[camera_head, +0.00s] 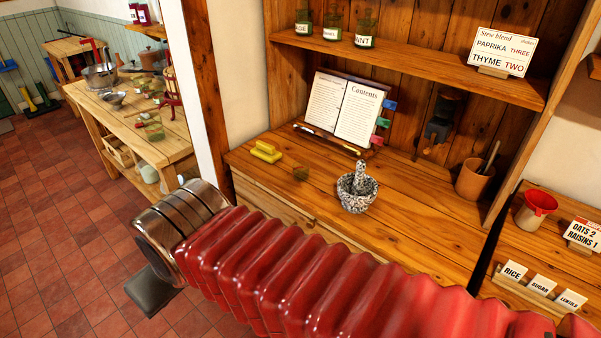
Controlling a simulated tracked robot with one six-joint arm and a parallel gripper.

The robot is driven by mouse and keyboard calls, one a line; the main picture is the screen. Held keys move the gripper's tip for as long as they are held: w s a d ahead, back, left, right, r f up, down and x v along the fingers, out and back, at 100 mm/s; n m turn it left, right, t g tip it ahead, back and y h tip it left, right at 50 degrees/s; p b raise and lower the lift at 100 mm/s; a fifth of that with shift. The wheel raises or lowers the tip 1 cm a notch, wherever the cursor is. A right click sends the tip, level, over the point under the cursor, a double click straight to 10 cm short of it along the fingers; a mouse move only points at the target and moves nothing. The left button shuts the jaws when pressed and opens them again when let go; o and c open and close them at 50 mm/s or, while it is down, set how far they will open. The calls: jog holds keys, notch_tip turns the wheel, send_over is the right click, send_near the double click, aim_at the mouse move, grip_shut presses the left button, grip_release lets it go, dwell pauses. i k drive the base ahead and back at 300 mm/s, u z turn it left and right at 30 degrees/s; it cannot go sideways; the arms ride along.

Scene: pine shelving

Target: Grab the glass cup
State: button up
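My arm crosses the front of the view in red bellows and ends at the lower left in a metal cuff. A dark flat pad just below the cuff seems to be part of my gripper (152,290). The fingers are mostly hidden, so I cannot tell whether they are open. The gripper is apart from the cup, to its lower left, over the tiled floor.
On the counter (420,240) are a yellow block (265,152), a speckled mortar with pestle (357,190), an open book (345,108), a dark grinder (438,128) and a clay pot (475,178). Jars (365,30) stand on the shelf above. A cluttered workbench (150,135) stands at left.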

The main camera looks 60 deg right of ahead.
aim_at(300, 168)
jog(key=u, duration=0.05)
jog(key=i, duration=1)
jog(key=z, duration=0.05)
